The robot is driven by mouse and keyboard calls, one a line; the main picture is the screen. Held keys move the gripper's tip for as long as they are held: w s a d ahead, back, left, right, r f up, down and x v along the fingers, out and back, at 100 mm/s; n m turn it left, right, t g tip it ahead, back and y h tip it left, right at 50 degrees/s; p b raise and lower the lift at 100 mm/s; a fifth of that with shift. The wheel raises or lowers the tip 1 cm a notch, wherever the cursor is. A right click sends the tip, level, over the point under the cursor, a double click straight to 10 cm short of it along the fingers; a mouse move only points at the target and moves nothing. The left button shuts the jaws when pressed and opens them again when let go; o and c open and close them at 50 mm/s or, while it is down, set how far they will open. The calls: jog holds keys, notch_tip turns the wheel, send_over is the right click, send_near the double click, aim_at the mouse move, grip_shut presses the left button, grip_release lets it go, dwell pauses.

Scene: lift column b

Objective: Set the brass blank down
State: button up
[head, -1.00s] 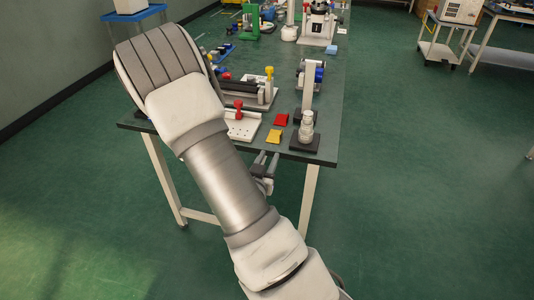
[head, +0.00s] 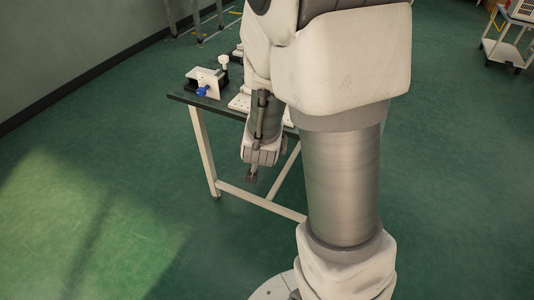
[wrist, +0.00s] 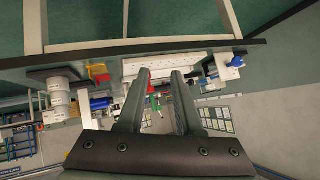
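My gripper (wrist: 160,78) shows in the wrist view with its two dark fingers apart. Background shows through the gap, and I see nothing held between them. In the head view my gripper (head: 251,177) hangs low in front of the table's near edge, small and partly shaded. I cannot make out a brass blank in either view. My arm hides much of the bench (head: 183,97) in the head view.
A white bracket with a blue knob (head: 203,91) stands at the bench's near left corner. In the wrist view a white perforated plate (wrist: 120,72), a red and yellow piece (wrist: 98,72) and a white stacked fixture (wrist: 58,95) show. A cart (head: 503,53) stands far right. Floor at left is clear.

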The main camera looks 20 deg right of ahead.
jog(key=s+a+r+n+g+y, duration=0.1)
jog(key=s+a+r+n+y, duration=0.45)
jog(key=a+r, duration=0.45)
jog(key=s+d+r+n+g+h, duration=0.1)
jog(key=s+r+n+g, duration=0.15)
jog(key=s, duration=0.55)
jog(key=s+d+r+n+g, duration=0.1)
jog(key=s+r, duration=0.3)
jog(key=s, duration=0.4)
notch_tip(320, 180, up, 14)
jog(key=p, duration=1.4)
jog(key=shift+a, duration=0.15)
jog(key=shift+w+f+t, duration=0.1)
jog(key=shift+f+t, duration=0.05)
jog(key=shift+t, duration=0.1)
